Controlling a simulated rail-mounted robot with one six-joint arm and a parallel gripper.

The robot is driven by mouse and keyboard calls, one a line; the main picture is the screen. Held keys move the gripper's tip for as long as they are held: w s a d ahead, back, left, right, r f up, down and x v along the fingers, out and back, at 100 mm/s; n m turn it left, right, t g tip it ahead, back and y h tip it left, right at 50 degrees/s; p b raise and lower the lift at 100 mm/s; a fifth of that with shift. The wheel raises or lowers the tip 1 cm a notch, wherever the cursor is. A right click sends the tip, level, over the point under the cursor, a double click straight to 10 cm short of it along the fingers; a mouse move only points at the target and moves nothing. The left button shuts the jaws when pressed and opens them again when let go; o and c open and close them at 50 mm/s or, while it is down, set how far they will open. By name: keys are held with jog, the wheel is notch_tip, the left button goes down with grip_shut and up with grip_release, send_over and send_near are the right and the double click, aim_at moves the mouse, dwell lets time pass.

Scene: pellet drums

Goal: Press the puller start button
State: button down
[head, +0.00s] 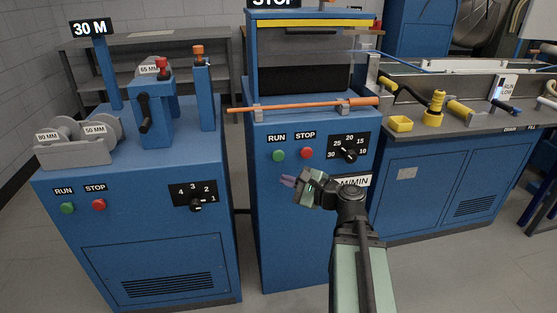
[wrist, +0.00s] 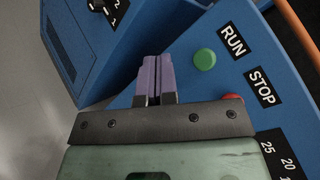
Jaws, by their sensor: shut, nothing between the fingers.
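The middle blue cabinet (head: 280,230) has a green RUN button (head: 279,155) on its upper front, with a red STOP button (head: 306,153) to its right. My gripper (head: 287,181) is shut and empty, in front of this cabinet and a little below the RUN button in the head view. In the wrist view the shut purple fingers (wrist: 155,78) lie left of the green button (wrist: 204,59), apart from it in the picture. The red button (wrist: 232,98) is partly hidden by my gripper's body. No label naming the puller is readable.
A dial (head: 348,150) marked 10 to 30 sits right of the buttons. An orange bar (head: 300,104) crosses above them. The left blue cabinet (head: 140,240) has its own green button (head: 67,208) and red button (head: 98,204). A bench (head: 440,190) stands right.

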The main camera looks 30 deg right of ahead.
aim_at(281, 159)
jog(key=w+d, duration=0.2)
jog(key=w, duration=0.6)
jog(key=shift+w+d, duration=0.2)
jog(key=shift+w, duration=0.05)
jog(key=shift+w, duration=0.1)
dwell(1.8)
jog(key=shift+w+d, duration=0.1)
jog(key=shift+w, duration=0.2)
jog(key=shift+w+d, duration=0.25)
jog(key=shift+w, duration=0.45)
dwell(0.8)
jog(key=shift+s, duration=0.1)
jog(key=shift+s+a, duration=0.2)
jog(key=shift+s, duration=0.3)
jog(key=shift+s+a, duration=0.15)
jog(key=shift+s, duration=0.35)
jog(key=shift+s, duration=0.1)
jog(key=shift+s+a, duration=0.25)
jog(key=shift+s, duration=0.5)
jog(key=shift+s+a, duration=0.2)
jog(key=shift+s, duration=0.6)
jog(key=shift+s+a, duration=0.25)
jog(key=shift+s, duration=0.5)
